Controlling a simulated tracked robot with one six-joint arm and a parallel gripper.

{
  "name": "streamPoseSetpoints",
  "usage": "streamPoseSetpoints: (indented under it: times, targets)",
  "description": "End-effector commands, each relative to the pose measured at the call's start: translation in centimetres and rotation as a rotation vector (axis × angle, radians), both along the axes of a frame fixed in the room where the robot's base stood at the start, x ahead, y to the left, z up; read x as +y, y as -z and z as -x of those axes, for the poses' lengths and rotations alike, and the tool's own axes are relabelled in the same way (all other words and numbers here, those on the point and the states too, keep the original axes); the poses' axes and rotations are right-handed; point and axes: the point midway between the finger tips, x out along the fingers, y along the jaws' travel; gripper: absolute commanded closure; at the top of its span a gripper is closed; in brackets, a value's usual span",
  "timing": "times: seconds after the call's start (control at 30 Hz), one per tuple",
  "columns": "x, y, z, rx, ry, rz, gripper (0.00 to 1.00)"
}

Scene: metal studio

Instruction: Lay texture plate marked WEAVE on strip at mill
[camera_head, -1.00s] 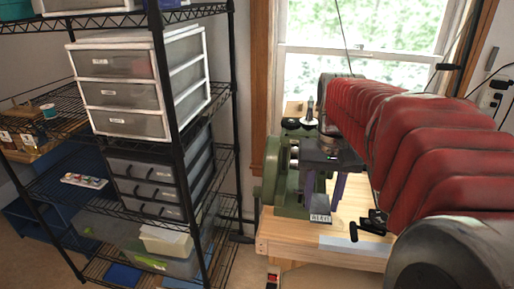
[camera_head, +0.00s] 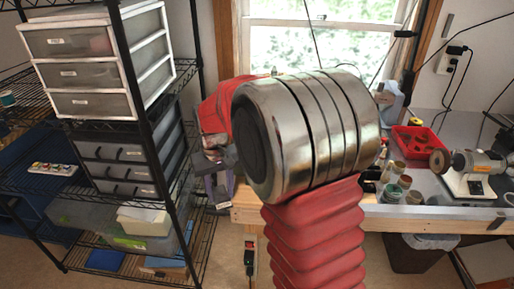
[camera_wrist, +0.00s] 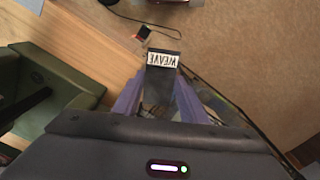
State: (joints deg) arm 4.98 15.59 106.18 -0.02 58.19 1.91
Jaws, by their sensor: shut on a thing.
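My gripper (camera_wrist: 158,98) has purple fingers shut on the dark texture plate (camera_wrist: 158,88), whose white label reads WEAVE upside down in the wrist view. The plate hangs over the edge of the wooden bench, with floor beyond it. In the head view my gripper (camera_head: 217,184) is small, between the shelf rack and the bench, and the white label shows low between its fingers. The green mill (camera_wrist: 50,95) is partly seen at the left of the wrist view. My arm hides the mill in the head view. I cannot make out the strip in either current view.
A black wire rack (camera_head: 155,135) with drawer units (camera_head: 95,60) stands close at left. At right a bench holds a red tray (camera_head: 415,143), several jars and a small grey machine (camera_head: 470,170). A bin (camera_head: 420,252) sits below it.

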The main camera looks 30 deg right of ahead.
Motion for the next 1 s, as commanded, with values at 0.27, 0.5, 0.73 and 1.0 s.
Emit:
streamPoseSetpoints:
  times: [0.27,0.5,0.73,1.0]
  targets:
    - [3.7,4.2,-3.7,0.001,-0.105,0.000,0.84]
    - [4.1,4.8,-4.3,-0.001,-0.120,0.000,0.84]
    - [4.1,4.8,-4.2,-0.001,-0.119,0.000,0.84]
    - [3.8,4.8,-4.2,-0.001,-0.113,0.000,0.84]
